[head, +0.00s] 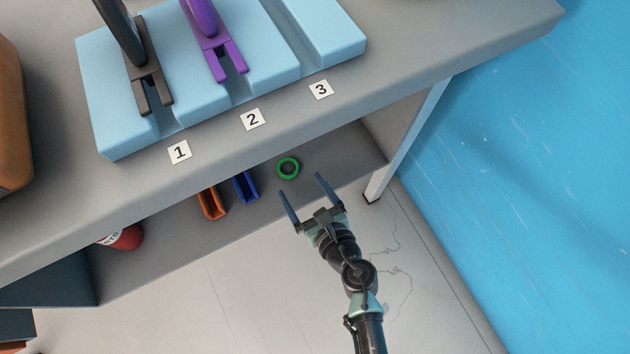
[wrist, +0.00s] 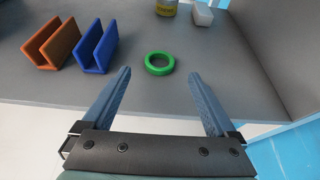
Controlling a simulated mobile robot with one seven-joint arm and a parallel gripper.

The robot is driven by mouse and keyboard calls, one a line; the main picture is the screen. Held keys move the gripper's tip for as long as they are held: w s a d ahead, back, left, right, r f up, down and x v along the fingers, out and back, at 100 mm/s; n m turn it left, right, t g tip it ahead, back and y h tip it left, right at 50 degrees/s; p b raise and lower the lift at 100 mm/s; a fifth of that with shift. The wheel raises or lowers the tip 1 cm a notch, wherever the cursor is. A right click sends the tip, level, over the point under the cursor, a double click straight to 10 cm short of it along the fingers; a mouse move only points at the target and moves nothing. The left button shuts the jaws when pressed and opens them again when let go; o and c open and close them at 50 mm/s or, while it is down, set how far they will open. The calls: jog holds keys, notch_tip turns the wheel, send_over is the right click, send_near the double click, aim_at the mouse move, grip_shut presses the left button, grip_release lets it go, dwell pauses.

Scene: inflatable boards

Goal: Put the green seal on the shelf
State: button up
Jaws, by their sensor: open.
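The green seal (head: 288,168) is a small ring lying flat on the grey lower shelf (head: 335,160) under the workbench. In the wrist view the green seal (wrist: 159,64) lies just beyond my fingertips, about midway between them, with nothing touching it. My gripper (head: 304,185) is open and empty at the shelf's front edge. In the wrist view my gripper (wrist: 160,74) shows both blue-grey fingers spread apart.
An orange holder (head: 211,203) and a blue holder (head: 245,187) stand left of the seal. A yellow-labelled can (wrist: 167,7) and a white block (wrist: 203,14) are farther back. A red container (head: 124,238) is far left. The bench top (head: 400,75) overhangs the shelf; a leg (head: 376,185) stands right.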

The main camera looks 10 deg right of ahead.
jog(key=v, duration=0.6)
jog(key=shift+s, duration=0.1)
dwell(0.4)
